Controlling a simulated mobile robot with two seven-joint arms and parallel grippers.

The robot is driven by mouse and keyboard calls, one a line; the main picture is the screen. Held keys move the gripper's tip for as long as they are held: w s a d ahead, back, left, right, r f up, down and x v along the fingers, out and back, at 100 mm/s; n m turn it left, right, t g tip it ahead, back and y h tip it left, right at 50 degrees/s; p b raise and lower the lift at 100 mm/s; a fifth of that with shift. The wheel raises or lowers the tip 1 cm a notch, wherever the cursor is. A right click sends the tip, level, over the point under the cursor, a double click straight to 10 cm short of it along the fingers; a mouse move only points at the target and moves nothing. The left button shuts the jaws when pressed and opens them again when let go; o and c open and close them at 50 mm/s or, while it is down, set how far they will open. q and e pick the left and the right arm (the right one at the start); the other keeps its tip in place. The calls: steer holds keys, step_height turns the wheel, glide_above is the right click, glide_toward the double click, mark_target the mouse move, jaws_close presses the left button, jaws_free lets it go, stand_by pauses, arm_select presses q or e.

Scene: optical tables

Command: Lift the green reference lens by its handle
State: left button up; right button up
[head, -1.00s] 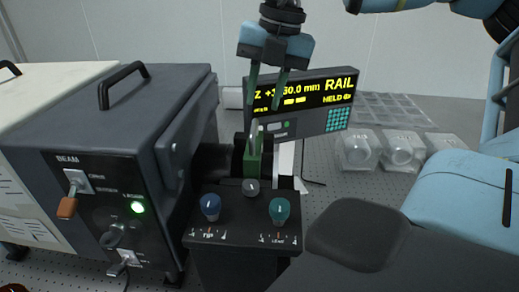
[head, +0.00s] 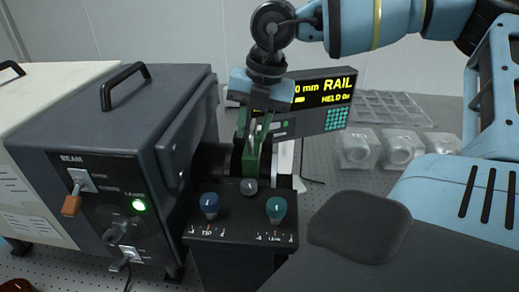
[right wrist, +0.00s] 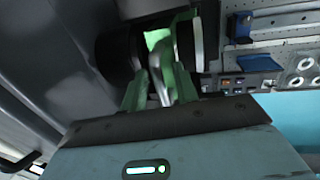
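The green reference lens (head: 250,164) stands upright behind the black control box, its green body partly hidden by my right gripper. Its thin pale handle (head: 254,134) rises from the top. My right gripper (head: 254,140) is above the lens, pointing down, with a finger on each side of the handle. In the right wrist view, the handle (right wrist: 157,78) stands between the two green fingers (right wrist: 160,86), with gaps visible, so the gripper looks open. The lens's green part (right wrist: 158,38) shows just beyond. My left gripper is not in view.
The dark BEAM housing (head: 95,140) stands close on the left. The control box (head: 240,222) with blue, grey and teal knobs is in front. The RAIL display (head: 322,98) is behind the gripper. Clear cases (head: 400,148) sit on the table at the right.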

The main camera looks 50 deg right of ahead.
jaws_close()
steer(key=shift+r, duration=0.1)
stand_by(1.3)
